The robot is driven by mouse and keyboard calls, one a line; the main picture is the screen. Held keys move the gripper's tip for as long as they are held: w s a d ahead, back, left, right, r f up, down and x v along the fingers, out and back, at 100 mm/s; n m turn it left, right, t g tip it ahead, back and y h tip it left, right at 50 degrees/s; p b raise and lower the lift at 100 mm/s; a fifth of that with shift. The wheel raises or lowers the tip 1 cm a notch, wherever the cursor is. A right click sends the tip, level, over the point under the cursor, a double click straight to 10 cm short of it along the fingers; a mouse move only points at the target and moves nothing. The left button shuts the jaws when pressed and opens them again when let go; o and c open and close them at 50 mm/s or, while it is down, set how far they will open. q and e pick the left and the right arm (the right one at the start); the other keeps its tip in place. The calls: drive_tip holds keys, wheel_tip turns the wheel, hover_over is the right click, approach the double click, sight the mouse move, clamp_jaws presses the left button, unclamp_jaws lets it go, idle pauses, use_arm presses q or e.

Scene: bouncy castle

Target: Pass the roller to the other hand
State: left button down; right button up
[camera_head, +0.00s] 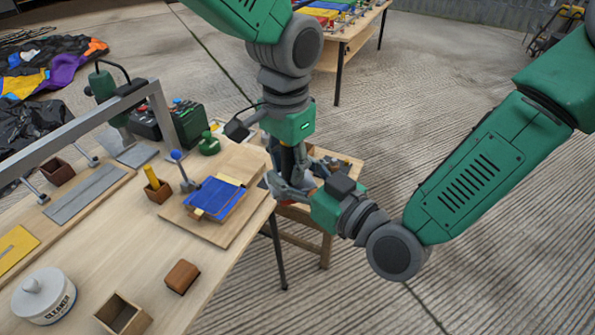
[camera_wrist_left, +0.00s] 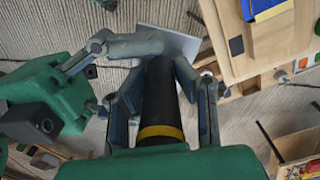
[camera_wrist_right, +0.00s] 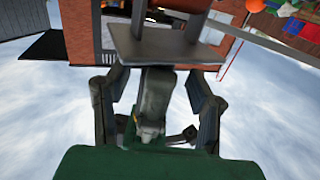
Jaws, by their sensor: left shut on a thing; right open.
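The roller's black handle with a yellow band (camera_wrist_left: 160,105) runs between the fingers of my left gripper (camera_wrist_left: 168,95), which is shut on it. In the head view my left gripper (camera_head: 290,172) points down beyond the table's right edge. A flat grey plate (camera_wrist_left: 180,42), seemingly the roller's head, shows past the handle and again close up in the right wrist view (camera_wrist_right: 160,46). My right gripper (camera_head: 302,188) comes in from the right and meets the left one. Its open fingers (camera_wrist_right: 155,110) stand on both sides of a grey part; contact is unclear.
The wooden table (camera_head: 90,255) holds a board with a blue pad (camera_head: 215,198), a cleaner tub (camera_head: 43,296), a brown block (camera_head: 182,276) and a small open box (camera_head: 123,314). A wooden stool (camera_head: 318,222) stands below and behind the grippers.

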drive_tip(key=shift+c, duration=0.4)
clamp_jaws()
use_arm(q)
drive_tip(key=c, duration=1.2)
unclamp_jaws()
drive_tip(key=shift+r, duration=0.15)
wheel_tip(320, 180, up, 12)
drive_tip(key=shift+f, duration=0.15)
